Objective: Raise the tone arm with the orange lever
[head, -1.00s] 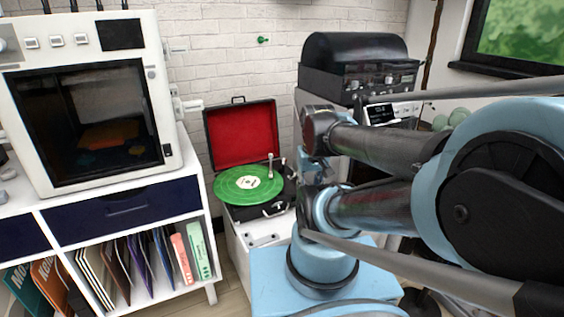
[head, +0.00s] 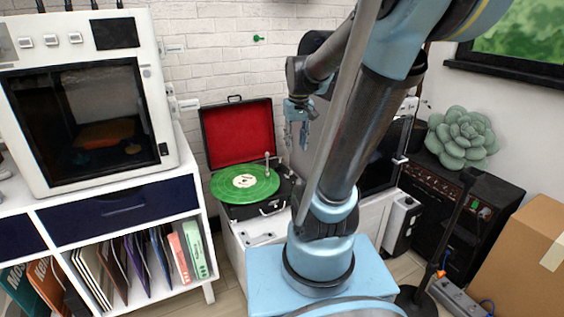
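The record player (head: 230,213) stands open on a low white cabinet, its red-lined lid (head: 238,136) raised at the back. A green record (head: 222,187) lies on its platter. The pale tone arm (head: 267,166) shows at the right side of the record; whether it touches the record is too small to tell. I cannot make out the orange lever; that side of the player is small and partly close to my arm. My gripper (head: 296,135) hangs fingers down, above and to the right of the player, apart from it. Its fingers are spread with nothing between them.
A white 3D printer (head: 158,105) stands on a shelf unit (head: 204,220) at left, with record sleeves below. At right are a black amplifier (head: 468,212), a succulent (head: 462,140) and a cardboard box (head: 530,250). The space above the record is clear.

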